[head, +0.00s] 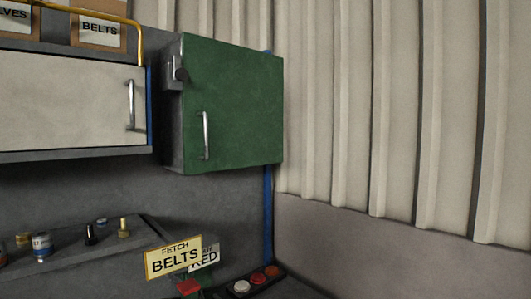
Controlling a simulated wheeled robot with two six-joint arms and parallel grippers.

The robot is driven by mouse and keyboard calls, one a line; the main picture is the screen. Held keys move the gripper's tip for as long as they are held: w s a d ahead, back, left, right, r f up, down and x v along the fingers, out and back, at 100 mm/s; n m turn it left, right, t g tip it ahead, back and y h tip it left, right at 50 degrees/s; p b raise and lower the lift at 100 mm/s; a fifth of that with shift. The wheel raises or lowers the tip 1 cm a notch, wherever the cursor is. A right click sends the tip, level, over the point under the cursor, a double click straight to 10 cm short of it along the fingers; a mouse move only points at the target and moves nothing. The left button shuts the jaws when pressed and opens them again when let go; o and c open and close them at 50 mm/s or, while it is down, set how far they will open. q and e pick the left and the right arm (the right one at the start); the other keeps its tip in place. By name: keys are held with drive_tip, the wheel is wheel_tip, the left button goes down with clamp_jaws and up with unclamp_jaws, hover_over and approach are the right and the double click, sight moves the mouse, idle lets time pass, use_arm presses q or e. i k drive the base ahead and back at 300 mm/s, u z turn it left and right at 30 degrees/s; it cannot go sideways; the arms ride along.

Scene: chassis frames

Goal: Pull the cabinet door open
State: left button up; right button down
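A green cabinet door (243,105) is on the wall cabinet at the upper middle of the head view. It looks shut, with a vertical silver handle (206,135) near its lower left edge. To its left is a second cabinet with a cream door (70,100), which has a vertical silver handle (131,104) near its right edge. The cream door also looks shut. Neither of my grippers shows in the head view.
Boxes, one labelled BELTS (98,32), stand on top of the cream cabinet behind a yellow rail (140,40). Below, a grey shelf (130,250) holds small cans and fittings. A FETCH BELTS sign (173,258) stands near round buttons (257,278). A corrugated wall (400,110) fills the right.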

sight(232, 104)
drive_tip(key=z, duration=0.8)
drive_tip(key=i, duration=0.7)
drive_tip(key=u, duration=0.6)
